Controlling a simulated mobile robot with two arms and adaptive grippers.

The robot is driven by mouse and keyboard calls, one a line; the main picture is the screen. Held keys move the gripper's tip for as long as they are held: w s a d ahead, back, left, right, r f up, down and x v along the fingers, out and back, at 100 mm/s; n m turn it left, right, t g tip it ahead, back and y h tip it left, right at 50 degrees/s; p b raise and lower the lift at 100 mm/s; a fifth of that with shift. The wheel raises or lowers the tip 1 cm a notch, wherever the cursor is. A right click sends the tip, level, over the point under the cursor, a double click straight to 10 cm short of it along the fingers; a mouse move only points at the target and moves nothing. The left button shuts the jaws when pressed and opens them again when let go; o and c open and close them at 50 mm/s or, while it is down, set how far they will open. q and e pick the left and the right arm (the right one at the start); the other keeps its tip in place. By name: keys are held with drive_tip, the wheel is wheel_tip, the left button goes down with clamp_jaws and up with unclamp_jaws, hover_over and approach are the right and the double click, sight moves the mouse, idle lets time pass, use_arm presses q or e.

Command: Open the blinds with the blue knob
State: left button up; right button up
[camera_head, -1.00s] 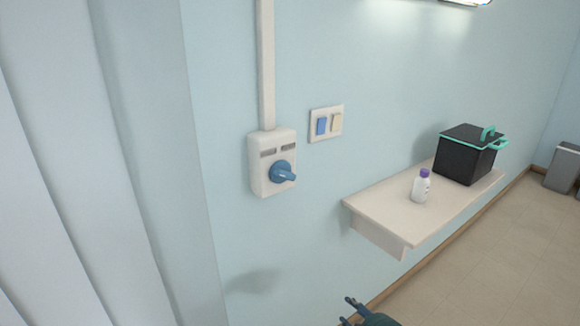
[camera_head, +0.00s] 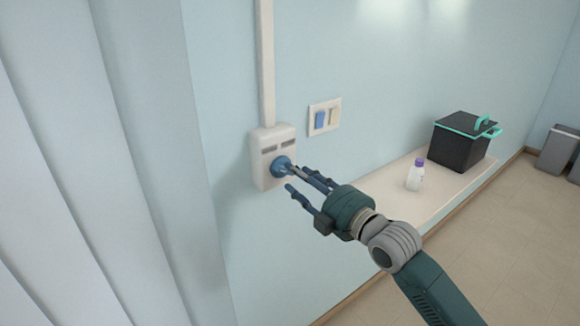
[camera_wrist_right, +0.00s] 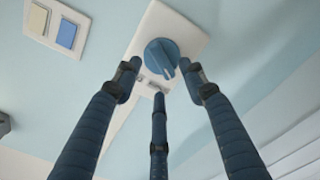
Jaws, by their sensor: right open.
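The blue knob (camera_head: 279,166) sits on a white control box (camera_head: 262,171) on the wall, partly hidden by my fingers in the head view. In the right wrist view the knob (camera_wrist_right: 161,58) shows whole, with its raised grip pointing toward my fingers. My right gripper (camera_head: 290,179) is open, its fingers spread at the knob with nothing between them that I can see held. In the wrist view the right gripper's fingertips (camera_wrist_right: 160,82) surround the knob's near side; contact is unclear. The white blinds (camera_head: 90,170) hang at the left in wide vertical slats. My left gripper is not in view.
A switch plate (camera_head: 336,106) with a blue and a cream switch is right of the box. A wall shelf (camera_head: 415,201) holds a white bottle (camera_head: 414,178) and a black pot (camera_head: 461,146). My right arm passes in front of the shelf. Grey bins (camera_head: 556,150) stand far right.

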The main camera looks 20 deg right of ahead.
sight(284, 169)
drive_tip(key=x, duration=0.4)
drive_tip(key=shift+s+p, duration=0.1)
drive_tip(key=shift+p, duration=0.25)
clamp_jaws()
